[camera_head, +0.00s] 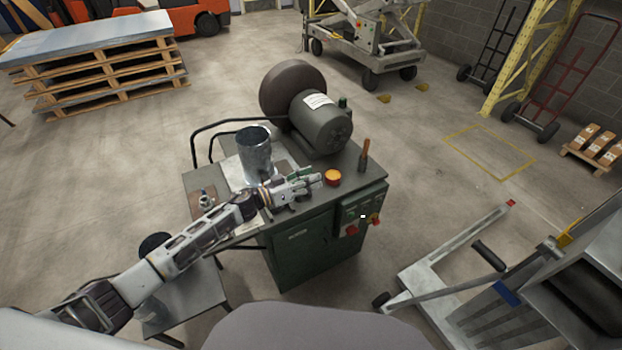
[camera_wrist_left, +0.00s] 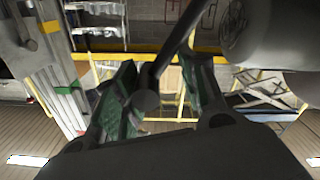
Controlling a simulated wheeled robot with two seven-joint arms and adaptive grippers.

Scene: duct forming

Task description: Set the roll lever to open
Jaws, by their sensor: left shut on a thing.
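My left gripper (camera_head: 306,181) reaches in from the left over the front part of the green machine cabinet (camera_head: 300,250). It is shut on a dark rod with a round knob, which I take for the roll lever (camera_wrist_left: 168,62). In the left wrist view the rod runs between the green finger pads of this gripper (camera_wrist_left: 163,92). In the head view the gripper hides the lever, so I cannot tell its setting. A metal duct cylinder (camera_head: 257,158) stands upright on the cabinet top, behind the gripper. My right gripper is not in view.
An orange button (camera_head: 332,177) and an orange-handled tool (camera_head: 364,154) are just right of the gripper. A grey motor (camera_head: 321,122) stands behind. A control box (camera_head: 358,210) is on the cabinet's right front. A wheeled frame (camera_head: 450,262) stands at right; floor between is clear.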

